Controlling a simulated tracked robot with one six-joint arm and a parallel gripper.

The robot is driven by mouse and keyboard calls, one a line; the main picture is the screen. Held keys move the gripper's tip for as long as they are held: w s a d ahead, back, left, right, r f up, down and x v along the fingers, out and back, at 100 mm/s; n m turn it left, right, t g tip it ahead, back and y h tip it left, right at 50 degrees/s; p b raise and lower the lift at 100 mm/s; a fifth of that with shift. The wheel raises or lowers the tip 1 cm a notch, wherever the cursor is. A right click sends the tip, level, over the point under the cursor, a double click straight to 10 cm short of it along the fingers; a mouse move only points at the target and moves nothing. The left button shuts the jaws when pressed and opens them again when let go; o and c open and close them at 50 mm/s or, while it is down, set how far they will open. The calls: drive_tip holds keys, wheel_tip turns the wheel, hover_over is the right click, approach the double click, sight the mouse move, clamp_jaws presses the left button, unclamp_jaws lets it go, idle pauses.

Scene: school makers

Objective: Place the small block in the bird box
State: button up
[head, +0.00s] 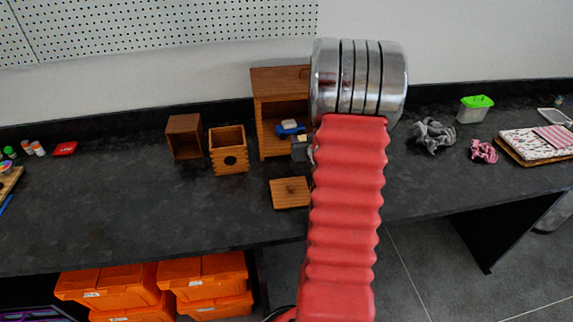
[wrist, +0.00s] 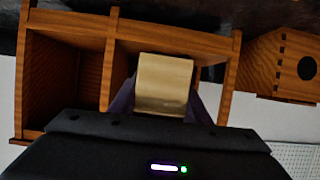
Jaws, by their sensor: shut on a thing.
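The small block (wrist: 164,84) is pale and wood-coloured. My gripper (wrist: 162,102) is shut on it, with a dark purple finger on each side. Block and gripper are in front of an open compartment of the wooden shelf (wrist: 112,45) in the wrist view, which looks upside down. I cannot tell how deep the block is in that compartment. The bird box (head: 229,160), a wooden box with a round hole and an open top, stands on the bench left of the shelf (head: 275,75) in the head view. It also shows in the wrist view (wrist: 270,60), at the right.
An open wooden box (head: 184,138) stands left of the bird box. A wooden lid with a knob (head: 290,194) lies in front of the shelf. A blue object (head: 290,128) is at the shelf opening. My arm hides the shelf's right side. The bench (head: 120,205) is clear at front left.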

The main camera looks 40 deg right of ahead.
hover_over(303, 167)
drive_tip(key=shift+f, duration=2.55)
drive_tip(key=shift+f, duration=2.1)
drive_tip(key=o, duration=1)
drive_tip(key=shift+f, duration=0.1)
drive_tip(key=shift+o, duration=0.2)
drive_tip(key=v, duration=1.2)
